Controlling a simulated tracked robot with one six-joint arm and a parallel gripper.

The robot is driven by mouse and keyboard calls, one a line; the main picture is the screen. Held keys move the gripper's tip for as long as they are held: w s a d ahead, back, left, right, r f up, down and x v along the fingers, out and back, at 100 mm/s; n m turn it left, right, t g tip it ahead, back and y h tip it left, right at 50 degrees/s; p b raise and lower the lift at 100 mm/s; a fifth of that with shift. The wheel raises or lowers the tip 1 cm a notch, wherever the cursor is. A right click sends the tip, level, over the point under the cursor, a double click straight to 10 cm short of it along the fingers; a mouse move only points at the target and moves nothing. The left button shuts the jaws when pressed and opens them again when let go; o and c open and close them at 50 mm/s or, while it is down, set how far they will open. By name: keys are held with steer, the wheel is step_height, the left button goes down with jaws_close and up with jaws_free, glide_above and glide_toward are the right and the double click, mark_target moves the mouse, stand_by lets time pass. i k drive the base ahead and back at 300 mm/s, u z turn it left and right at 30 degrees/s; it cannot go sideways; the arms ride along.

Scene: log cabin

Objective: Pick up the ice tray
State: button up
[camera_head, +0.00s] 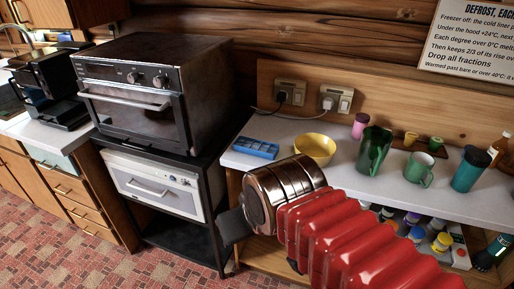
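The blue ice tray (256,148) lies flat on the left part of the white counter (340,178), next to a yellow bowl. My arm, with a red ribbed sleeve and a metal wrist, reaches in from the lower right. My gripper (232,228) is at the end of the wrist, in front of and below the counter edge in the picture, apart from the tray. Only a dark finger part shows at the left of the wrist, so its opening cannot be made out.
The yellow bowl (315,149) stands right beside the tray. A green pitcher (374,150), a green mug (419,169) and a teal tumbler (469,170) stand farther right. A dark oven (150,95) rises left of the counter. Several bottles fill the shelf below.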

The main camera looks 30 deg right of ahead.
mark_target(266, 150)
steer(key=z, duration=0.05)
steer(key=i, duration=0.95)
steer(key=u, duration=0.1)
